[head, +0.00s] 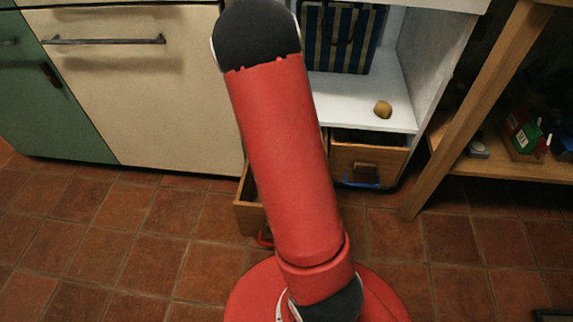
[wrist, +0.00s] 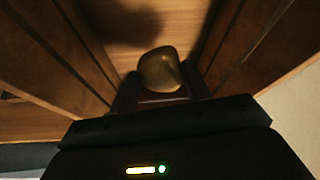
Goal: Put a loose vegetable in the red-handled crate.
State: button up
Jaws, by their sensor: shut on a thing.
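In the wrist view my gripper (wrist: 158,90) is shut on a rounded, dull yellow-brown vegetable (wrist: 160,68), which looks like a potato. It is between wooden walls above a wooden floor, inside or over a crate (wrist: 45,60); no handle shows there, so I cannot tell which crate this is. In the head view the red-handled crate (head: 246,212) stands on the tiles, mostly hidden behind my red arm, with part of its red handle (head: 265,237) showing. My gripper is hidden in the head view. Another brown potato (head: 383,109) lies loose on the white shelf.
A blue-handled wooden crate (head: 368,160) stands under the white shelf (head: 350,95), right of my arm. A blue striped box (head: 345,38) sits on the shelf. A wooden rack (head: 510,168) is at the right. The tiled floor (head: 110,240) at the left is clear.

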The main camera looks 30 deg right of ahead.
jog(key=shift+f, duration=2.8)
jog(key=shift+f, duration=2.45)
jog(key=o, duration=1.1)
jog(key=shift+r, duration=0.1)
notch_tip(320, 180, up, 20)
jog(key=p, duration=0.6)
